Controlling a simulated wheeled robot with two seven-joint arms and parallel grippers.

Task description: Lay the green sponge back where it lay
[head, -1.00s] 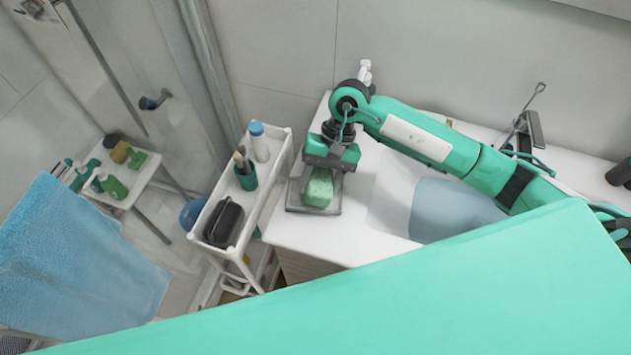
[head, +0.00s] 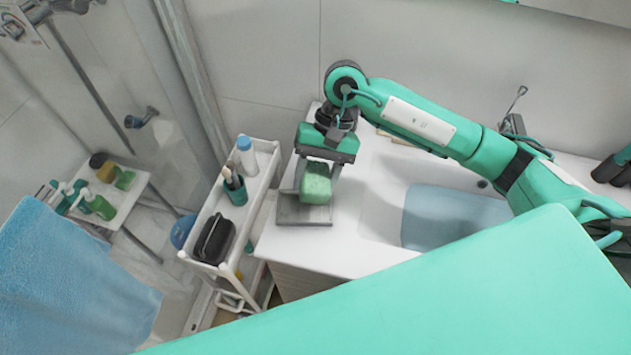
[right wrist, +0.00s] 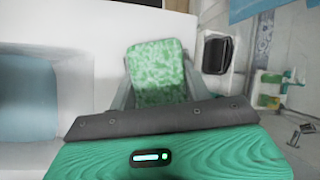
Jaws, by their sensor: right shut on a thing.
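The green sponge (head: 315,188) is a pale, mottled block between the fingers of my right gripper (head: 316,178). The gripper is shut on it, with a finger on each side, and points down. The sponge also shows in the right wrist view (right wrist: 158,72). In the head view it overlaps the back right part of a flat grey tray (head: 289,214) on the white counter. Whether it touches the tray or hangs just above it I cannot tell. My left gripper is not in view.
The basin (head: 440,215) lies to the right, under my right arm. A white cart (head: 258,188) stands left of the counter, holding a bottle (head: 246,156), a teal cup (head: 235,191) and a black case (head: 215,238). A small bench (head: 132,207) with bottles stands farther left.

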